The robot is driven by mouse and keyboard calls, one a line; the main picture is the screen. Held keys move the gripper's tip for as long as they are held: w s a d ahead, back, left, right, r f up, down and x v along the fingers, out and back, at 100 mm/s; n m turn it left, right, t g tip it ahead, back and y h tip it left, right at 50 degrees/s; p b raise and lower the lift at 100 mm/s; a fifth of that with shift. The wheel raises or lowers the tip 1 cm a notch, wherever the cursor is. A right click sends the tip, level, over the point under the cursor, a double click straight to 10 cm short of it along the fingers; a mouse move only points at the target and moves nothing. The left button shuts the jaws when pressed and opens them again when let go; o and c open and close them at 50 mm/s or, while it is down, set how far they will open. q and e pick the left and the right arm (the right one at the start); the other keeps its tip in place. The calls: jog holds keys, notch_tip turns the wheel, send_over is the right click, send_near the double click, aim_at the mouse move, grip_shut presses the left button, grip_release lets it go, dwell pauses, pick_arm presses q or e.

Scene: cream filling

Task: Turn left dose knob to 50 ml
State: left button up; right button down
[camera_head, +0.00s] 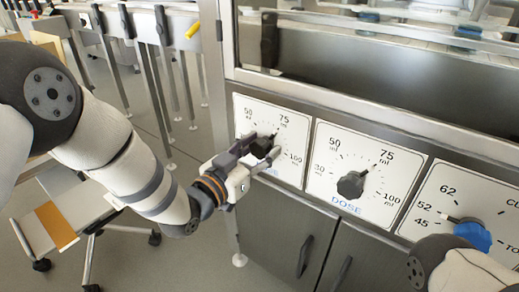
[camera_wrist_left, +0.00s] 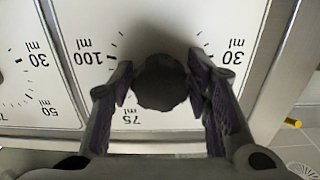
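The left dose knob (camera_wrist_left: 160,84) is dark and round, on a white dial panel (camera_head: 285,116) marked up to 100 ml in the head view. My left gripper (camera_head: 262,156) is at this knob, with one finger on each side. In the left wrist view the fingertips (camera_wrist_left: 160,82) stand beside the knob's two sides. I cannot tell whether they press on it. My right gripper is not in view.
A second dose dial has a black knob (camera_head: 352,184) pointing near 75. Further right is a dial with a blue knob (camera_head: 473,234). Cabinet handles (camera_head: 305,256) sit below. A chair (camera_head: 50,225) stands on the floor at the left.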

pick_arm(q)
jog(key=c, duration=0.6)
jog(key=shift+n, duration=0.3)
jog(key=shift+n+p, duration=0.6)
jog(key=shift+n, duration=0.4)
jog(key=n, duration=0.3)
jog(key=shift+n+p, duration=0.3)
jog(key=shift+p, duration=0.05)
jog(key=n, duration=0.4)
jog(key=shift+n, duration=0.3)
jog(key=shift+s+d+n+b, duration=0.1)
jog(key=shift+n+b, duration=0.35)
jog(key=shift+n, duration=1.55)
